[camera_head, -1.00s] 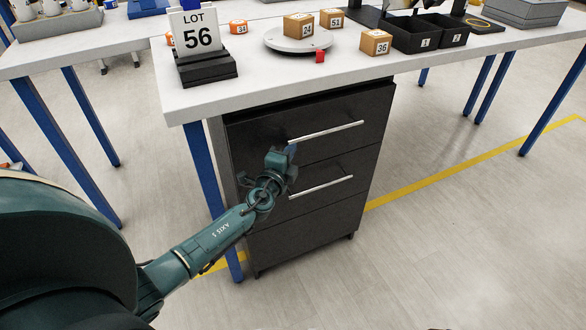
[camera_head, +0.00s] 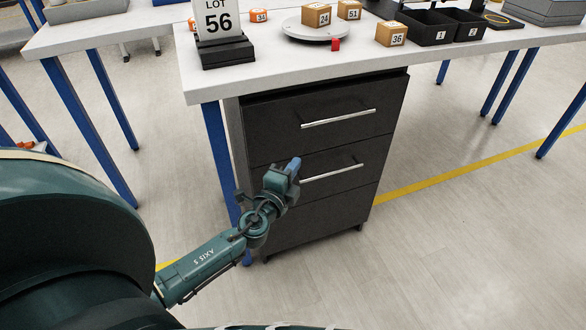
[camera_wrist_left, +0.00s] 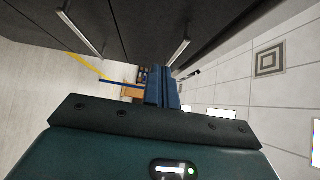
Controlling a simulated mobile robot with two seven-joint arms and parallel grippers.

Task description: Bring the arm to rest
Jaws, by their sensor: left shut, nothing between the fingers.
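My left gripper (camera_head: 294,168) is in front of the black drawer cabinet (camera_head: 275,120), by the left end of the middle drawer's handle. In the head view I cannot tell whether it touches the handle. In the left wrist view its blue fingers (camera_wrist_left: 161,90) are together with nothing between them. The cabinet's bar handles (camera_head: 338,118) run across the drawer fronts, and they also show in the left wrist view (camera_wrist_left: 82,34). All the drawers look closed. My right gripper is not in view.
The white table (camera_head: 300,66) stands above the cabinet. On it are a LOT 56 sign (camera_head: 220,30), a round turntable (camera_head: 320,30), numbered orange boxes (camera_head: 391,34), a red piece (camera_head: 336,45) and black bins (camera_head: 430,30). Blue table legs (camera_head: 220,150) stand to the left. The floor at right is clear.

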